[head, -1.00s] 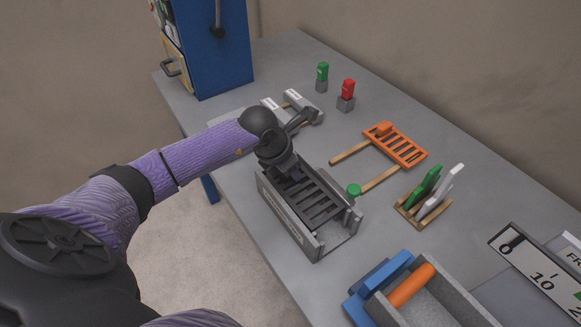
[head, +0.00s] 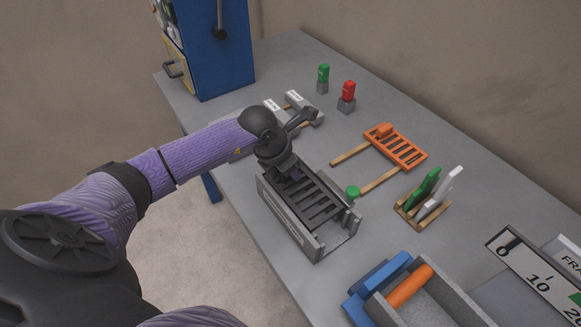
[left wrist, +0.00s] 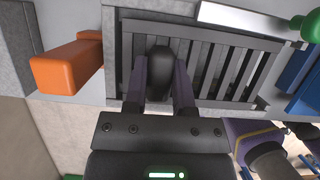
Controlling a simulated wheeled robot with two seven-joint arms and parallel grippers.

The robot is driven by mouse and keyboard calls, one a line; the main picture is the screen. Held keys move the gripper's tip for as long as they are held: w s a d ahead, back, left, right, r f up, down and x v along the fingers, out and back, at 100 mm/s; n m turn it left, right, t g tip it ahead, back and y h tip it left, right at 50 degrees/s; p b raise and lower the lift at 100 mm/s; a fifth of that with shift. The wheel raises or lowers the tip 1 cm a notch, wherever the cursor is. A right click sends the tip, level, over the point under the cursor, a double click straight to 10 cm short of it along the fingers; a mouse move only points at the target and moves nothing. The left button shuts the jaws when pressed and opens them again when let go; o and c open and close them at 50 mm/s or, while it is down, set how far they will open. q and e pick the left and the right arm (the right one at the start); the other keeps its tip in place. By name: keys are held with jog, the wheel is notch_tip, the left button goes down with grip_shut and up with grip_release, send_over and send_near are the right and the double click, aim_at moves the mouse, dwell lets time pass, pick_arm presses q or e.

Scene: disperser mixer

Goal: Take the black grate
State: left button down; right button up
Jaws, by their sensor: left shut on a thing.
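The black grate (head: 318,205) is a slatted rack lying in a grey open box (head: 290,218) near the table's front edge. My left gripper (head: 287,170) is over the grate's far-left end in the head view. The grate appears to sit inside the box walls. The gripper hides part of that end. My right gripper is not in view.
A green knob (head: 353,192) stands at the box's corner. An orange rack (head: 404,148), a wooden holder (head: 420,218) with green and white plates, and a blue-and-grey bin (head: 448,300) with an orange handle are to the right. A blue cabinet (head: 215,50) stands behind.

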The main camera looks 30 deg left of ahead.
pick_arm(q)
jog(key=shift+r+p, duration=3.45)
jog(key=shift+r, duration=1.15)
jog(key=shift+f, duration=0.1)
